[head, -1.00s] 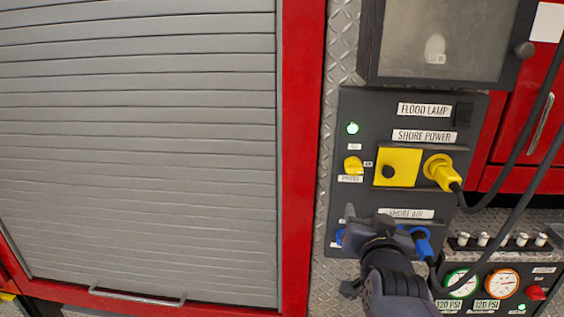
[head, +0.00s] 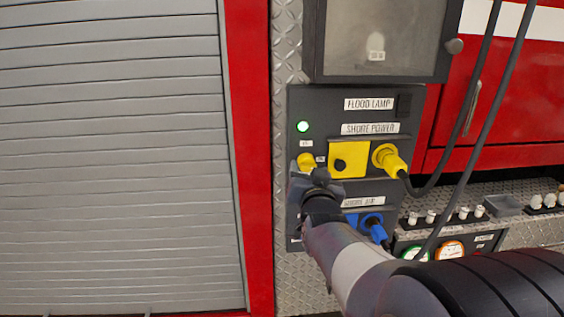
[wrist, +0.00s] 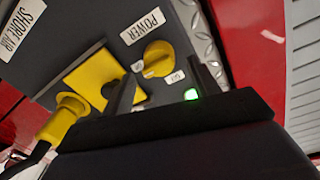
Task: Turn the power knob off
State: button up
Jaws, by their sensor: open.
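The yellow power knob (head: 306,160) is on the left side of the dark panel, below a lit green light (head: 303,127). My gripper (head: 311,176) is just in front of the knob and hides its lower part. In the wrist view the knob (wrist: 161,57) shows between my two open fingers, beside the POWER label (wrist: 142,27). The fingers stand apart on either side of it with nothing gripped; I cannot tell if either touches it. The green light (wrist: 191,94) glows near the right finger.
A yellow shore power cover (head: 347,160) and yellow plug (head: 390,161) with a hanging cable are right of the knob. A blue plug (head: 373,226) sits lower. A grey roller shutter (head: 110,150) is at left; gauges are at lower right.

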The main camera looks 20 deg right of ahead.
aim_at(307, 164)
jog(key=shift+x, duration=1.1)
jog(key=shift+c, duration=0.6)
jog(key=c, duration=0.8)
